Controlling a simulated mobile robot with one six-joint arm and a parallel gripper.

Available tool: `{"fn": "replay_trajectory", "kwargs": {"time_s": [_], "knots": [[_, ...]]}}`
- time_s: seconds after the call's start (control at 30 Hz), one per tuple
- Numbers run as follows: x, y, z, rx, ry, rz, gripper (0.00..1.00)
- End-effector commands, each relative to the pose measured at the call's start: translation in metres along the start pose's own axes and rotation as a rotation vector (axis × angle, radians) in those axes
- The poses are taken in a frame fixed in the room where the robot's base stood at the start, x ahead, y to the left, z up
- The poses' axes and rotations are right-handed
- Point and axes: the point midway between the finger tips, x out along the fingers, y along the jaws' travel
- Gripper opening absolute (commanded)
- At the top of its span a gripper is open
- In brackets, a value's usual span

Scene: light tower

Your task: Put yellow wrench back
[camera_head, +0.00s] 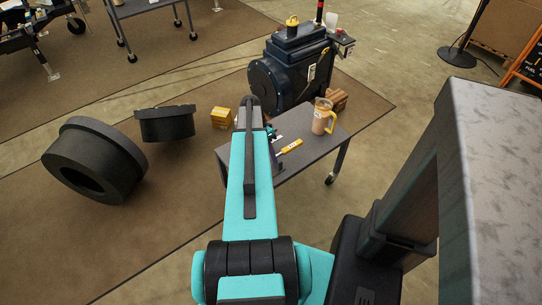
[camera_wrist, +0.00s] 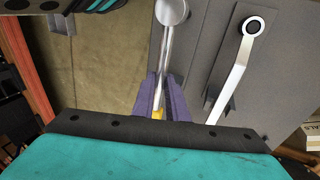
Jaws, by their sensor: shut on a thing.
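In the wrist view, my gripper (camera_wrist: 160,82) has purple fingers shut on the yellow wrench (camera_wrist: 167,45). Its silver shaft runs upward from between the fingers to a round silver head near the top edge. A bit of yellow shows low between the fingers. The wrench is in front of a grey panel (camera_wrist: 205,40), its head over the panel's left part; I cannot tell whether they touch.
A second silver wrench (camera_wrist: 238,68) lies against the panel to the right, its ring around a dark round part. A dark machine (camera_head: 290,75) stands behind.

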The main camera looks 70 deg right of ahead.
Motion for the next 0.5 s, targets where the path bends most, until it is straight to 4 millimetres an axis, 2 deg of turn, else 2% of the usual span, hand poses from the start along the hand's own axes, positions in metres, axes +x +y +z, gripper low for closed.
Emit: {"fn": "replay_trajectory", "kwargs": {"time_s": [0.5], "knots": [[0.011,-0.005,0.001,0.0,0.0,0.001,0.0]]}}
